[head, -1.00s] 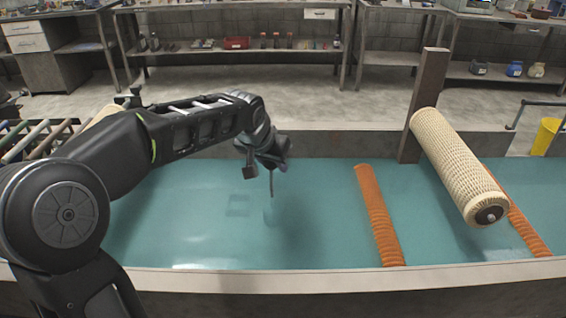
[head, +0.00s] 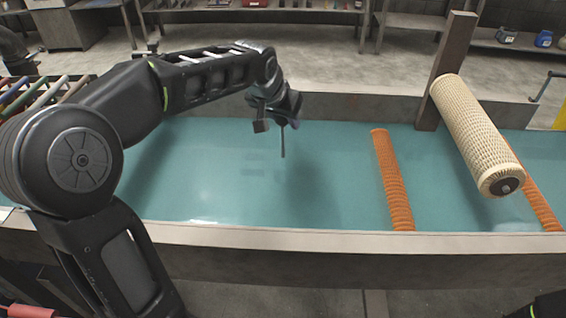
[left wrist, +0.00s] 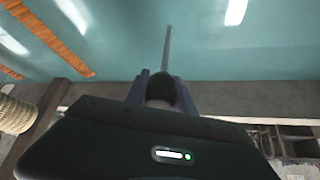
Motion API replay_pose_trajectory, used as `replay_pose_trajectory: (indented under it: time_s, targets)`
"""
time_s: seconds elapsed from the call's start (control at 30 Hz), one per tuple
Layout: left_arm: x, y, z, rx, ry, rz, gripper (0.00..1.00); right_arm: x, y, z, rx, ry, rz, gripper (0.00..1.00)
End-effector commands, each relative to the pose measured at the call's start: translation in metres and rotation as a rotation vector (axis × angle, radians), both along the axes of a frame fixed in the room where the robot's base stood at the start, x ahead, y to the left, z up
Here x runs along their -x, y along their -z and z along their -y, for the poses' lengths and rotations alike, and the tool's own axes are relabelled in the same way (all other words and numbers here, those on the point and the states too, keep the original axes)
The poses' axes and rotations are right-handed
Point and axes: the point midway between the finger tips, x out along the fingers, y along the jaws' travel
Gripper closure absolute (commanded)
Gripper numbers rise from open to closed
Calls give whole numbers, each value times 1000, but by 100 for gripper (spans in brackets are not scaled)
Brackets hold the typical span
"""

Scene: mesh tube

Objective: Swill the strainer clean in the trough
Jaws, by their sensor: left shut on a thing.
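The trough (head: 300,242) is long, with a grey rim and a teal, glossy inside like water. My left gripper (head: 282,118) is over its middle, shut on a thin grey rod (head: 283,143) that points down toward the teal surface. In the left wrist view the rod (left wrist: 167,48) extends from a dark rounded base between the fingers (left wrist: 158,88). I cannot tell whether its tip touches the water, and no mesh shows on it. A cream mesh tube (head: 475,135) lies slanted at the right of the trough, apart from my gripper. My right gripper is out of view.
A ribbed orange tube (head: 393,180) lies across the trough, between my left gripper and the mesh tube. Another orange strip (head: 540,205) is farther right. A dark post (head: 446,70) stands at the far wall. A rack of coloured bars (head: 40,90) is at left.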

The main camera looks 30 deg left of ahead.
Motion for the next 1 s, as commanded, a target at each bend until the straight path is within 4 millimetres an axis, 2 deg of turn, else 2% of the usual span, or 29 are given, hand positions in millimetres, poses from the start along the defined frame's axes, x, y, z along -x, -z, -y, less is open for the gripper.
replay_pose_trajectory:
  time_s: [0.03,1.0]
  targets:
    - [-1,-12,0,0,0,3,100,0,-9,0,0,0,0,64]
    - [0,-117,0,0,0,3,100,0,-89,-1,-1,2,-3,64]
